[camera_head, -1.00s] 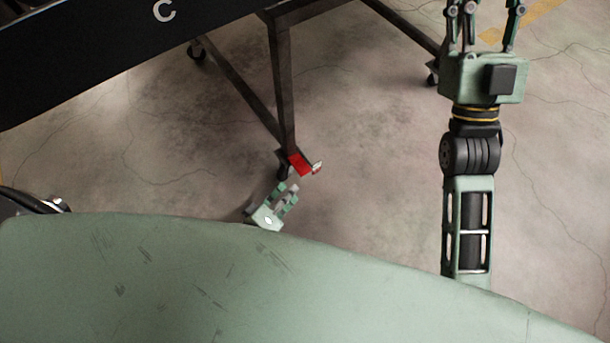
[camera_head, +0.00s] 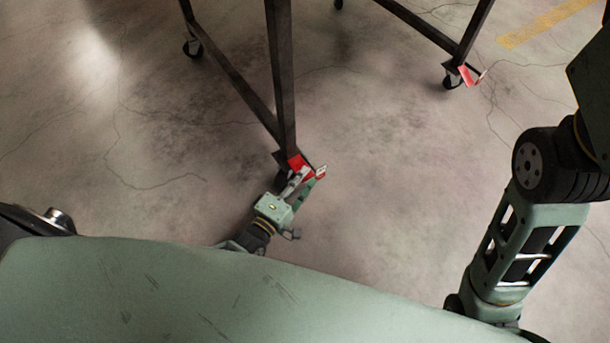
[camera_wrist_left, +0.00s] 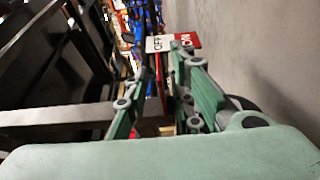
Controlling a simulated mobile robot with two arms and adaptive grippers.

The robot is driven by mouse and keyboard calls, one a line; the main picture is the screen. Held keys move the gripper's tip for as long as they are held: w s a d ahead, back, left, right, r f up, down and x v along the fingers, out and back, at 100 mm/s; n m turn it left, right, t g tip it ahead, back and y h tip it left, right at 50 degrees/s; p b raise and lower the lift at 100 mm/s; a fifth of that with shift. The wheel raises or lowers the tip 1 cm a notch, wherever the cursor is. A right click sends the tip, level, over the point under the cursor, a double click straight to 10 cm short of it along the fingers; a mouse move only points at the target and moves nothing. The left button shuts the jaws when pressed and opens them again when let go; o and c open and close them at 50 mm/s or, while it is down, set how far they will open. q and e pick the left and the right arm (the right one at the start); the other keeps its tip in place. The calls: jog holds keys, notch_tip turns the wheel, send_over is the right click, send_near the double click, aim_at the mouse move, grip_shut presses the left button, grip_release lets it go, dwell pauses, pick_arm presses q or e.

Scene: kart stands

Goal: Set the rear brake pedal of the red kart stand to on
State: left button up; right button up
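The brake pedal (camera_head: 320,172) is at the foot of the near dark stand leg, beside a red bracket (camera_head: 296,161). In the left wrist view its label plate (camera_wrist_left: 172,42) has a white OFF half and a red ON half. My left gripper (camera_head: 304,183) is low at this pedal. In the left wrist view its fingers (camera_wrist_left: 165,75) are spread, with a red part showing between them and the label plate just past the tips. Contact cannot be told. My right arm (camera_head: 525,235) is at the right; its fingers are out of view.
The stand's dark frame (camera_head: 280,70) has castors, one (camera_head: 193,48) at the left. Another red pedal (camera_head: 467,76) is at the farther right leg. The floor (camera_head: 390,170) between the legs is clear. Blue and coloured objects (camera_wrist_left: 142,18) show behind the pedal.

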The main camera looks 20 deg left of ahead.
pick_arm(q)
jog(key=shift+x, duration=0.95)
jog(key=shift+c, duration=0.5)
grip_shut()
